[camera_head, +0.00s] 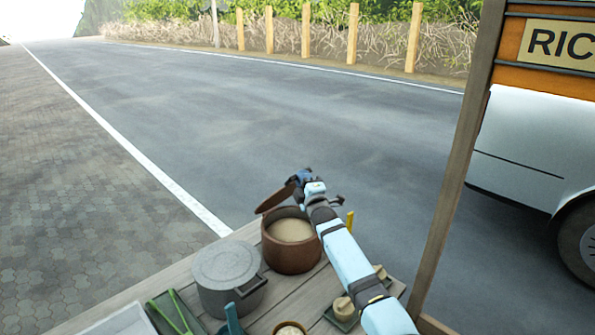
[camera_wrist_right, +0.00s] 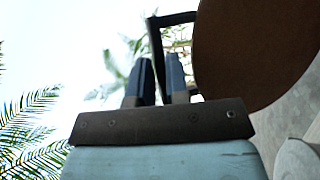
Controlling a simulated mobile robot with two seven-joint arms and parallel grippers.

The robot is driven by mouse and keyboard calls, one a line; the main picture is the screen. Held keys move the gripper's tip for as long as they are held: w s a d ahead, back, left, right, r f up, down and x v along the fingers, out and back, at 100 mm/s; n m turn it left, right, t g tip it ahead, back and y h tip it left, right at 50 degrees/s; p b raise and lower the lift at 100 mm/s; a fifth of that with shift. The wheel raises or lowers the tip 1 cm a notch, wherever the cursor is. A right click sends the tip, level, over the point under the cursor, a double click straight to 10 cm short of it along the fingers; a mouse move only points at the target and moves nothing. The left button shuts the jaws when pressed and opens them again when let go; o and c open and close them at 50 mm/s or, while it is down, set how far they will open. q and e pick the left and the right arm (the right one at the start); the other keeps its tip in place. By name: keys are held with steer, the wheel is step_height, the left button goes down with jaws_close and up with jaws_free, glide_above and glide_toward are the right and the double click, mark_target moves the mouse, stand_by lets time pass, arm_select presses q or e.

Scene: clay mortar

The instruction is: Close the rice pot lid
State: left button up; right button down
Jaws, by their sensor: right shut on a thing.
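The brown rice pot (camera_head: 290,252) stands open on the wooden table, with pale rice inside (camera_head: 291,229). Its brown round lid (camera_head: 276,198) is up in the air, tilted, above the pot's far left rim. My right gripper (camera_head: 303,177) is at the lid's upper right end, shut on it. In the right wrist view the lid (camera_wrist_right: 262,50) fills the upper right, and a dark handle-like loop (camera_wrist_right: 155,42) shows by the fingertips of the gripper (camera_wrist_right: 162,75). The exact grip point is hard to see. My left gripper is not in view.
A grey lidded pot (camera_head: 228,272) stands to the left of the rice pot. A green tray (camera_head: 172,312) is at the lower left, and small food items on a tray (camera_head: 345,308) lie under my right forearm. A wooden post (camera_head: 450,190) rises on the right.

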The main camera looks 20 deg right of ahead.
steer(key=shift+s+f, duration=0.2)
steer(key=shift+f, duration=0.3)
steer(key=c, duration=1.5)
jaws_free()
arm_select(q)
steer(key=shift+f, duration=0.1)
arm_select(e)
steer(key=o, duration=0.3)
steer(key=shift+w+f, duration=0.1)
steer(key=shift+w, duration=0.05)
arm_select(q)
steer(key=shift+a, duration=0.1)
